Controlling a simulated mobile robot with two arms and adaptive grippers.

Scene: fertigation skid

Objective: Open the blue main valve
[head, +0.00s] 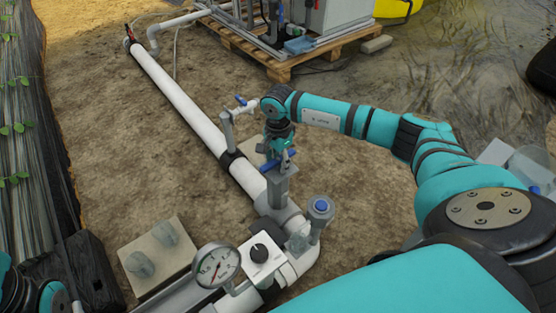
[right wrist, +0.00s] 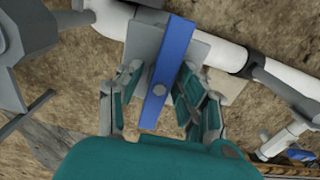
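The blue main valve handle (right wrist: 168,68) is a flat bar with a round bolt, on a grey valve body (head: 277,187) set in the white pipe. In the right wrist view it lies crosswise to the pipe. My right gripper (head: 281,152) is above the valve, pointing down. In the right wrist view its fingers (right wrist: 160,98) are open, one on each side of the bar, with gaps visible; I see no grip. In the head view the gripper hides part of the handle (head: 269,166). My left gripper is not in view; only part of my left arm shows at lower left.
A white pipe (head: 181,98) runs to upper left. A small riser with another blue lever (head: 240,100) stands beside it. A pressure gauge (head: 216,265), a box with a black knob (head: 261,252) and a blue-capped fitting (head: 321,205) stand nearby. A pallet (head: 278,68) is behind.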

